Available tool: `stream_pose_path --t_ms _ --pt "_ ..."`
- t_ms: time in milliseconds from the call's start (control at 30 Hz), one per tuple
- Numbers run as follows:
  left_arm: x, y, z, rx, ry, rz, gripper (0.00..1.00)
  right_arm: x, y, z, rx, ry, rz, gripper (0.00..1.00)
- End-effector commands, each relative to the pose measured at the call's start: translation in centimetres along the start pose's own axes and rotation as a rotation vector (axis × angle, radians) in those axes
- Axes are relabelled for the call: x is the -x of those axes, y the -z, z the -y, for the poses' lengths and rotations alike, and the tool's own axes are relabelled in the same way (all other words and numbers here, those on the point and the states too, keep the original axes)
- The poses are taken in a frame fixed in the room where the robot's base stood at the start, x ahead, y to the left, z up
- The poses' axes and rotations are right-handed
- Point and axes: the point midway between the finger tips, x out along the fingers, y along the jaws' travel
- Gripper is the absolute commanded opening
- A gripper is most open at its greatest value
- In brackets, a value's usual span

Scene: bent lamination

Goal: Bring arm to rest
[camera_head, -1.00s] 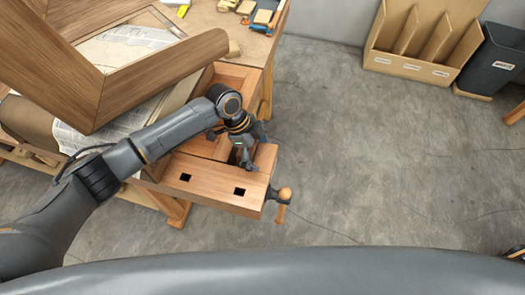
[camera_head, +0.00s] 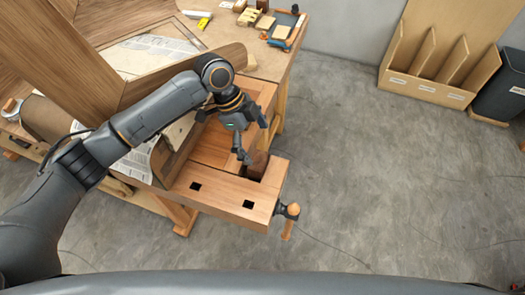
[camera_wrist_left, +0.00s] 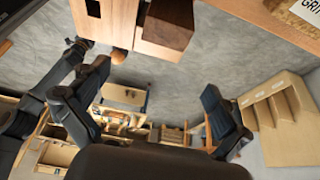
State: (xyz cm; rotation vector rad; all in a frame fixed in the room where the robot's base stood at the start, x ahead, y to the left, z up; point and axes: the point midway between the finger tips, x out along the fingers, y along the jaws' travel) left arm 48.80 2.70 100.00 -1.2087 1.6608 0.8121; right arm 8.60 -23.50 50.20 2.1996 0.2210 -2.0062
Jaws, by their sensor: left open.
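My left gripper (camera_head: 254,140) hangs over the right end of the workbench, just above the vise, with its fingers apart and nothing between them. In the left wrist view its two fingers (camera_wrist_left: 148,100) are spread wide over empty space. A dark wood block (camera_head: 258,165) sits in the vise gap behind the front jaw (camera_head: 225,196), close below the fingers. The block also shows in the left wrist view (camera_wrist_left: 171,20), apart from the fingers. My left arm reaches in from the left, bent at the wrist. My right gripper cannot be made out.
A curved wood strip (camera_head: 190,72) runs close behind my arm. Small tools and blocks (camera_head: 265,22) lie at the back. A wooden rack (camera_head: 440,55) stands right; the floor between is clear.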

Motion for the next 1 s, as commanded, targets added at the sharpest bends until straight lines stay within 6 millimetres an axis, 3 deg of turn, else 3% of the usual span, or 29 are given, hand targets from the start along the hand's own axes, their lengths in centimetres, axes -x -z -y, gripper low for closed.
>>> stream_pose_path --t_ms 667,833,1000 --pt "0.6 0.1 -0.1 0.0 -0.002 -0.001 1.0 0.0 0.0 0.0 0.0 0.0 0.0 0.0" --pt "-1.6 1.2 -1.8 0.046 0.015 -0.028 1.0 0.0 0.0 0.0 0.0 0.0 0.0 0.0" --pt "-4.8 3.1 -5.0 0.217 0.093 -0.092 1.0 0.0 0.0 0.0 0.0 0.0 0.0 0.0"
